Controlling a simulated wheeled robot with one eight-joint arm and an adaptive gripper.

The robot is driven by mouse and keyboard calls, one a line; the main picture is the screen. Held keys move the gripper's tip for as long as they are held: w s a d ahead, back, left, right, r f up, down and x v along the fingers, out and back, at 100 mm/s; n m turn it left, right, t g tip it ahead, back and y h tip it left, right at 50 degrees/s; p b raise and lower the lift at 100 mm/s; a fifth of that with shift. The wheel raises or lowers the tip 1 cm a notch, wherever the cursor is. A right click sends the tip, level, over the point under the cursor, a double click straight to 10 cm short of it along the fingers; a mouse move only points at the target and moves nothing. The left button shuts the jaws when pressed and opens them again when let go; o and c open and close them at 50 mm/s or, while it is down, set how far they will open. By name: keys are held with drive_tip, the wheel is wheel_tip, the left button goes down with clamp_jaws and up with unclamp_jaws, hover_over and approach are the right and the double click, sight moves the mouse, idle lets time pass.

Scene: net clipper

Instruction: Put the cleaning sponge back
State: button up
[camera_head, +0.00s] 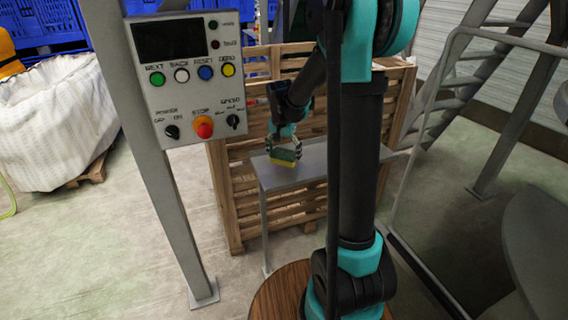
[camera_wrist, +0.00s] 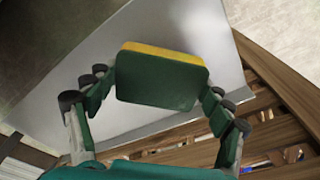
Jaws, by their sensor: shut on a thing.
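The cleaning sponge (camera_head: 284,157) is a green and yellow block. In the head view it sits between my gripper's fingers, at the grey metal shelf (camera_head: 308,160). In the wrist view the sponge (camera_wrist: 162,78) shows its dark green face with a yellow edge along the top. My gripper (camera_head: 284,147) is shut on it, with a finger at each side; the fingers also show in the wrist view (camera_wrist: 158,95). The shelf (camera_wrist: 200,22) lies behind the sponge there. I cannot tell whether the sponge touches the shelf.
A slatted wooden crate (camera_head: 233,200) stands behind and beside the shelf. A control panel (camera_head: 189,80) on a grey post (camera_head: 165,180) stands to the left. A white bulk bag (camera_head: 50,120) is farther left. Metal railings and stairs (camera_head: 450,90) are at the right.

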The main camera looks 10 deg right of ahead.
sight(284, 162)
drive_tip(key=shift+f, duration=1.85)
drive_tip(key=shift+f, duration=0.1)
drive_tip(key=o, duration=1.2)
drive_tip(key=r, duration=0.4)
drive_tip(key=s+r, duration=0.1)
drive_tip(key=r, duration=0.7)
drive_tip(key=shift+s+a, duration=0.15)
drive_tip(key=shift+a, duration=0.2)
drive_tip(key=s+d+f+n+t, duration=0.1)
drive_tip(key=s+f+n, duration=0.1)
drive_tip(key=s+f, duration=0.2)
drive_tip(key=s+d+f+n+t, duration=0.1)
drive_tip(key=s+f, duration=0.3)
drive_tip(key=s, duration=0.7)
drive_tip(key=s+d+f+n+t, duration=0.1)
drive_tip(key=s+d+f+n, duration=0.2)
drive_tip(key=s, duration=0.5)
drive_tip(key=shift+s+f+n+y, duration=0.25)
drive_tip(key=shift+f+n+y, duration=0.15)
drive_tip(key=shift+f, duration=0.35)
